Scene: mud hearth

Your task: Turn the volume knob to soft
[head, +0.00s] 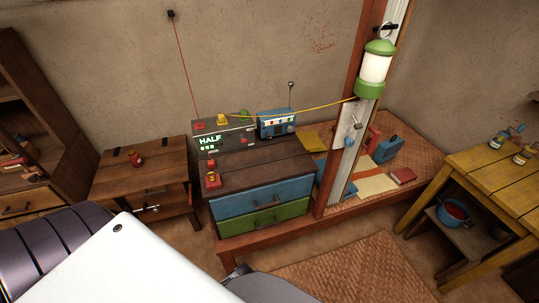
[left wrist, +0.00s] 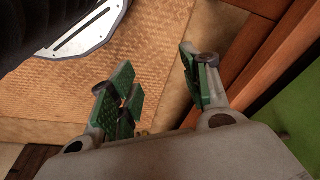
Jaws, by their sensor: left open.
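A blue radio (head: 277,125) with a raised antenna stands at the back of the drawer chest's top, against the wall. Small controls show on its front, but they are too small to tell which is the volume knob or how it is set. My left gripper (left wrist: 156,68) is open and empty in the left wrist view, its green-padded fingers apart above a woven floor mat (left wrist: 165,25). It is low, away from the radio, which is outside the wrist view. My right gripper is not in view.
A grey box reading HALF (head: 222,138) stands left of the radio. The chest (head: 262,201) has blue and green drawers. A reddish post (head: 333,185) with a green lantern (head: 376,68) rises at its right. A yellow cable (head: 315,107) runs above the radio.

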